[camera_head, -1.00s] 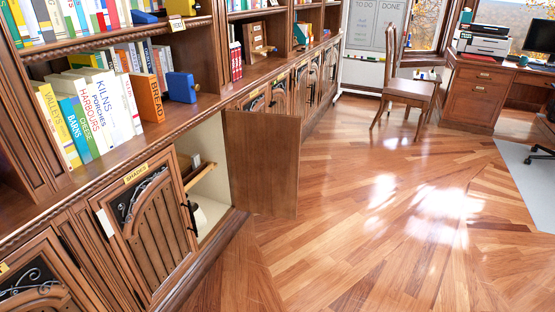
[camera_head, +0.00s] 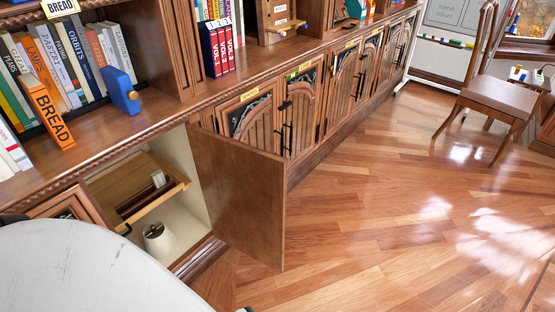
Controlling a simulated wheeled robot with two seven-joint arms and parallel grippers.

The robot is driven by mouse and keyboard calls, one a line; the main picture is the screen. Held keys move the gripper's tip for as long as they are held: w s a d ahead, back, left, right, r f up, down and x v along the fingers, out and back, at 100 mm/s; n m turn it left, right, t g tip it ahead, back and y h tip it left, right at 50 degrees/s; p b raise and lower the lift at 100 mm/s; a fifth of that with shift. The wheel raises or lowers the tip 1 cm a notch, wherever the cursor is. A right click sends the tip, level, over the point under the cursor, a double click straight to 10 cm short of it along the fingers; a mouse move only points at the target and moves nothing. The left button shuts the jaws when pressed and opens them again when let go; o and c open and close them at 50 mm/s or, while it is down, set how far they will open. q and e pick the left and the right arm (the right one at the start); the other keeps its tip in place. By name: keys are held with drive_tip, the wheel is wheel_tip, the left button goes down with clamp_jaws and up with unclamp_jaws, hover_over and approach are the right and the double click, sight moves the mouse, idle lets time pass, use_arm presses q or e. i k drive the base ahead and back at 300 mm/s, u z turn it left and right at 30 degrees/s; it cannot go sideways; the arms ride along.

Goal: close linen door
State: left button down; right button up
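An open wooden cabinet door (camera_head: 240,200) stands swung out from the low cupboards, its plain inner face toward me. The open compartment beside it shows a pull-out wooden tray (camera_head: 178,186) and a white roll-like object with a dark top (camera_head: 158,240) on the cabinet floor. I cannot read a label on this door. A large pale rounded part of mine fills the lower left and hides part of the cabinet front. Neither gripper's fingers can be made out. A small dark tip shows at the bottom edge below the door, too little to identify.
Shut cupboard doors (camera_head: 300,110) with dark handles line the wall beyond. Books, an orange BREAD book (camera_head: 48,110) and a blue bookend (camera_head: 122,90) stand on the shelf above. A wooden chair (camera_head: 492,95) stands at upper right. The wood floor (camera_head: 390,210) right of the door is clear.

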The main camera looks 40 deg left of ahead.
sight(244, 186)
drive_tip(key=i, duration=2.95)
drive_tip(key=u, duration=3.95)
drive_tip(key=i, duration=0.5)
drive_tip(key=u, duration=0.05)
